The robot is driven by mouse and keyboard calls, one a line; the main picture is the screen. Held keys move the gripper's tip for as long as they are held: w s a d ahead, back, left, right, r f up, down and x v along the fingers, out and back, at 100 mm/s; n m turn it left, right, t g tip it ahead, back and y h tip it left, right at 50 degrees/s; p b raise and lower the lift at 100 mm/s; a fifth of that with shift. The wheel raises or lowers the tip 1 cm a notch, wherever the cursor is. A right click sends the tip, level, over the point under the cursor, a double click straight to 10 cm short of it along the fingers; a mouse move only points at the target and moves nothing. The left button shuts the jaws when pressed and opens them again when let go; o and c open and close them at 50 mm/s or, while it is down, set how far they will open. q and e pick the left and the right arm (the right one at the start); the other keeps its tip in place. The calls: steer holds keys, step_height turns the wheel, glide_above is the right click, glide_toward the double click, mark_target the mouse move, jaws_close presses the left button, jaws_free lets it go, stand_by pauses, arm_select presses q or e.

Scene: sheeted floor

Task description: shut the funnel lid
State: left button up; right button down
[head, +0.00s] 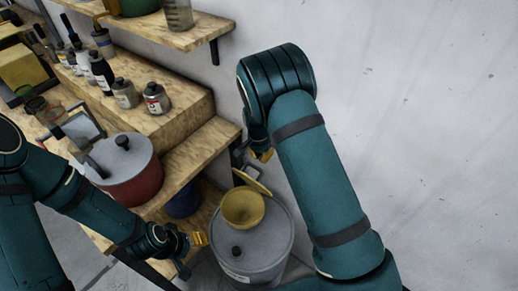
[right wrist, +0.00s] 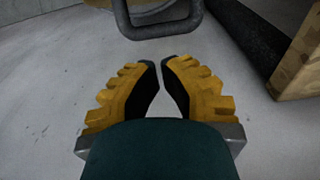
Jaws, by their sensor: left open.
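A yellow funnel (head: 243,210) sits on top of a grey drum (head: 262,250) in the head view. Its flat yellow lid (head: 251,181) stands raised and tilted at the funnel's far side, off the mouth. My right gripper (head: 262,156) is just beyond the lid, partly hidden by my right arm; I cannot tell whether it touches the lid. In the right wrist view its fingertips (right wrist: 160,63) come together with nothing between them. My left gripper (head: 199,239) is open and empty, left of the drum and apart from the funnel.
A wooden workbench (head: 185,165) with several bottles and a red pot (head: 135,180) with a grey lid stands left of the drum. A wall is behind. The right wrist view shows a dark metal loop (right wrist: 157,32) ahead of the fingers and a wooden edge (right wrist: 302,60) at right.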

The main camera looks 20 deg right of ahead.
mark_target(247, 177)
steer(key=shift+w+d+f, duration=0.15)
steer(key=shift+f, duration=1.8)
steer(key=shift+s+a+r, duration=0.15)
steer(key=shift+s+a, duration=0.55)
steer(key=shift+a, duration=0.25)
steer(key=s+a, duration=0.1)
steer(key=a, duration=0.1)
steer(key=s+a, duration=0.2)
steer(key=shift+f, duration=0.4)
steer(key=shift+s+a+f+t+h, duration=0.2)
steer(key=shift+s+t+h, duration=0.1)
steer(key=shift+h, duration=0.1)
steer(key=s+a+f+t+h+b, duration=0.1)
steer(key=s+a+f+b, duration=0.3)
steer(key=s+a+f, duration=0.1)
steer(key=shift+a+f+h+b, duration=0.35)
steer(key=shift+a+f, duration=0.55)
steer(key=shift+f, duration=0.4)
steer(key=shift+s, duration=0.1)
